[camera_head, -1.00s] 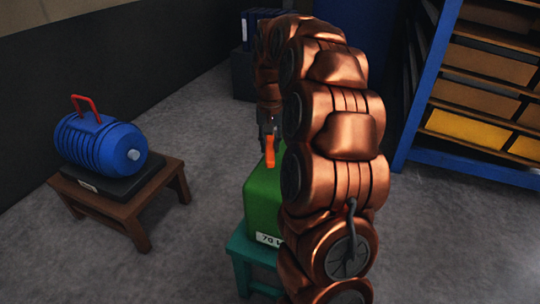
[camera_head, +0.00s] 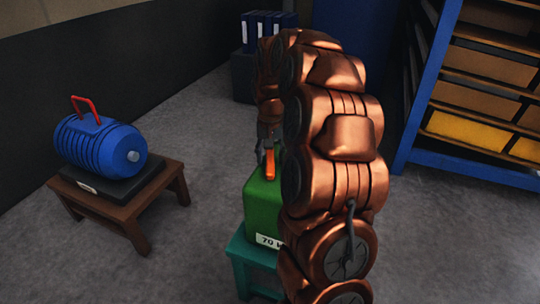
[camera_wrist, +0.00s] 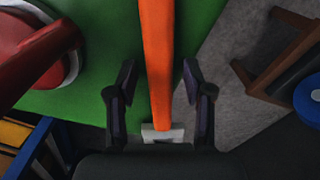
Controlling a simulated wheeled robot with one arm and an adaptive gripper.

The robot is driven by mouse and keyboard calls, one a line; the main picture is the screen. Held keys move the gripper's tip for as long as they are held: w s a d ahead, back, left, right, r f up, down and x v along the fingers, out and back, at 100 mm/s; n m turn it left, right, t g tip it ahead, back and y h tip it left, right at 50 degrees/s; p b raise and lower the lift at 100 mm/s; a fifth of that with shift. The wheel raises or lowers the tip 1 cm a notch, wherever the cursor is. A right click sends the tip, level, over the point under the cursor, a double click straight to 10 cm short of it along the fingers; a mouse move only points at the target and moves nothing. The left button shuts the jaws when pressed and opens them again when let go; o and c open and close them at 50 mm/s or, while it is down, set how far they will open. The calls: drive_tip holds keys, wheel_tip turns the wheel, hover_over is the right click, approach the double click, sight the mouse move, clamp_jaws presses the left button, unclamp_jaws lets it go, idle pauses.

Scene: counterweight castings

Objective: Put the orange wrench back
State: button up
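The orange wrench (camera_head: 270,164) shows at the top of a green block (camera_head: 263,209), partly hidden by my arm in the head view. In the wrist view it is a long orange bar (camera_wrist: 158,60) over the green surface (camera_wrist: 100,100), with a small pale grey piece (camera_wrist: 163,134) at its near end. My gripper (camera_wrist: 158,78) is open, one finger on each side of the bar, with a visible gap on both sides. In the head view, my gripper (camera_head: 266,145) is right at the wrench. I cannot tell whether the wrench rests on the block.
The green block, labelled 70, stands on a teal stool (camera_head: 254,254). A red object (camera_wrist: 35,50) shows left in the wrist view. A blue ribbed casting (camera_head: 95,143) with a red handle sits on a brown stool (camera_head: 140,202). A blue shelf (camera_head: 470,165) stands right.

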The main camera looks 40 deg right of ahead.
wheel_tip(320, 180, up, 12)
drive_tip(key=p, duration=0.2)
drive_tip(key=s+a+f+n+g, duration=0.1)
drive_tip(key=s+a+n, duration=0.1)
drive_tip(key=s+a, duration=0.55)
drive_tip(key=s+a+f+n, duration=0.25)
drive_tip(key=s+a, duration=0.25)
drive_tip(key=a, duration=0.5)
drive_tip(key=s+a+f+n+g, duration=0.1)
drive_tip(key=s+a+f, duration=0.2)
drive_tip(key=s, duration=0.6)
drive_tip(key=s+a+f+n+g, duration=0.1)
drive_tip(key=s+a+f+n, duration=0.1)
drive_tip(key=s, duration=0.8)
drive_tip(key=shift+s+a+f, duration=0.2)
drive_tip(key=shift+a+f, duration=0.4)
drive_tip(key=shift+a, duration=0.25)
